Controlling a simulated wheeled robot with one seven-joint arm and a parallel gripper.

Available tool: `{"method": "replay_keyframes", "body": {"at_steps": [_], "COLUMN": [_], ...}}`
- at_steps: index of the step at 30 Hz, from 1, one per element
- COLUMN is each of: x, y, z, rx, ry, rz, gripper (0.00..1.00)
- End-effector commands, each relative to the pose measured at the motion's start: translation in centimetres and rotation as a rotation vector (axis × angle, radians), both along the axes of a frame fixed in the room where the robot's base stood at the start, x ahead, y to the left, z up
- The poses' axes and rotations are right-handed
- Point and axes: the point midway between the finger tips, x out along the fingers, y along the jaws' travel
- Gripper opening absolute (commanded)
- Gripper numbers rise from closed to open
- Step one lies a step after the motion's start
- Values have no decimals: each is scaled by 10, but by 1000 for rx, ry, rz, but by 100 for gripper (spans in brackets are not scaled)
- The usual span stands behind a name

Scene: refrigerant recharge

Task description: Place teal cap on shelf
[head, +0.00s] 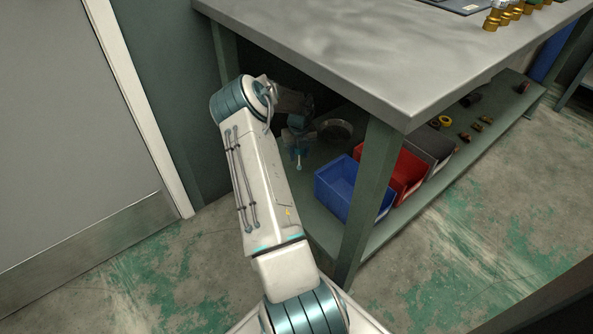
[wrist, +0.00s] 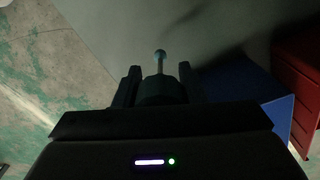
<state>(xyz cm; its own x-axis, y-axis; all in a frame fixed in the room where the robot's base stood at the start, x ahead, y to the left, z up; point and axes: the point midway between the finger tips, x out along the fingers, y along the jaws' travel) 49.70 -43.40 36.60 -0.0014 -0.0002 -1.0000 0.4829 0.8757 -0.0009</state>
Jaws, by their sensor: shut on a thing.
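My gripper (wrist: 160,72) is shut on the teal cap (wrist: 160,58), a small piece with a thin stem and rounded end that points away from the gripper in the wrist view. Dim light leaves its colour hard to read there. In the head view my gripper (head: 299,150) is under the workbench, over the left end of the lower shelf (head: 398,236), with the small teal cap (head: 299,163) at its tip. The cap appears to be above the shelf surface, but the shadow makes the gap hard to judge.
A blue bin (head: 340,190) stands right of my gripper, then a red bin (head: 404,177) and a dark grey bin (head: 434,148). The green table leg (head: 366,200) and the worktop (head: 370,60) enclose the space. Small fittings (head: 464,137) lie farther along the shelf.

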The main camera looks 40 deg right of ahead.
Motion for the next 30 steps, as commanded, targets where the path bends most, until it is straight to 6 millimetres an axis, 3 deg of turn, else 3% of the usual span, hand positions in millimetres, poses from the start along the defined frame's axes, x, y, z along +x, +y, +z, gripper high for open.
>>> {"method": "replay_keyframes", "body": {"at_steps": [6, 11, 17, 29, 30], "x": [-6, -7, -7, -7, -7], "y": [18, 20, 19, 19, 19], "z": [-12, -23, -52, -55, -56], "rx": [-1, 0, 0, 0, -1], "ry": [-2, 0, 0, -1, -2], "rz": [1, 1, 0, 1, 1], "gripper": [15, 15, 15, 15, 40]}}
